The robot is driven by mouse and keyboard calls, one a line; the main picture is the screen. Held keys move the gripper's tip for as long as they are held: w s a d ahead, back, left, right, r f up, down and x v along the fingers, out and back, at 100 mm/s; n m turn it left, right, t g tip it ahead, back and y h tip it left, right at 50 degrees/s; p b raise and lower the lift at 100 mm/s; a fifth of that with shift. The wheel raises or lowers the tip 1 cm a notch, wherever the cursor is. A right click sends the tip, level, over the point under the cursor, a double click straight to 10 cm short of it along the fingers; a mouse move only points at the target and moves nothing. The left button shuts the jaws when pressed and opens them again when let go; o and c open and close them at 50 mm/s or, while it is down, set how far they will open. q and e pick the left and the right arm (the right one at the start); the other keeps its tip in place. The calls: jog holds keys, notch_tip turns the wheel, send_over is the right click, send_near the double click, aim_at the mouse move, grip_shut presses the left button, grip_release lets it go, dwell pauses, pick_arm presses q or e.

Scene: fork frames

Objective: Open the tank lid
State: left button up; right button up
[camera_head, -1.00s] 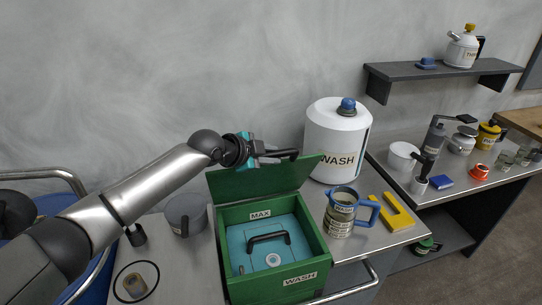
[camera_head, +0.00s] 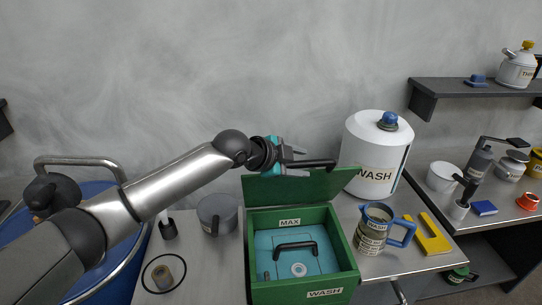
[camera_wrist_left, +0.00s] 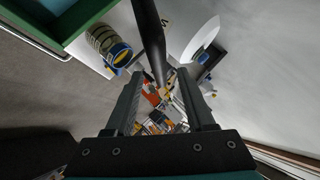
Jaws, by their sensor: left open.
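The tank is a green box (camera_head: 354,279) marked WASH, on the bench. Its green lid (camera_head: 300,188) stands raised at the back, so the inside shows. A black bar handle (camera_head: 315,163) is at the lid's top edge. Inside lies a teal panel (camera_head: 320,265) with a black handle and a white round spot. My left gripper (camera_head: 290,156) is open at the lid handle. In the left wrist view, a dark bar (camera_wrist_left: 150,40) reaches toward the gap between its open fingers (camera_wrist_left: 160,95); contact cannot be told. My right gripper is not in view.
A white WASH container (camera_head: 376,155) stands behind right. A jug with a blue handle (camera_head: 373,232) and a yellow block (camera_head: 433,240) are right of the tank. A grey pot (camera_head: 215,212) and a black ring (camera_head: 150,266) are left. A shelf (camera_head: 450,90) is on the wall.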

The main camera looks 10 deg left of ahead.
pick_arm(q)
jog(key=v, duration=1.1)
jog(key=shift+s+r+b, duration=0.25)
jog(key=shift+s+b, duration=0.05)
jog(key=shift+b, duration=0.15)
jog(key=shift+a, duration=0.15)
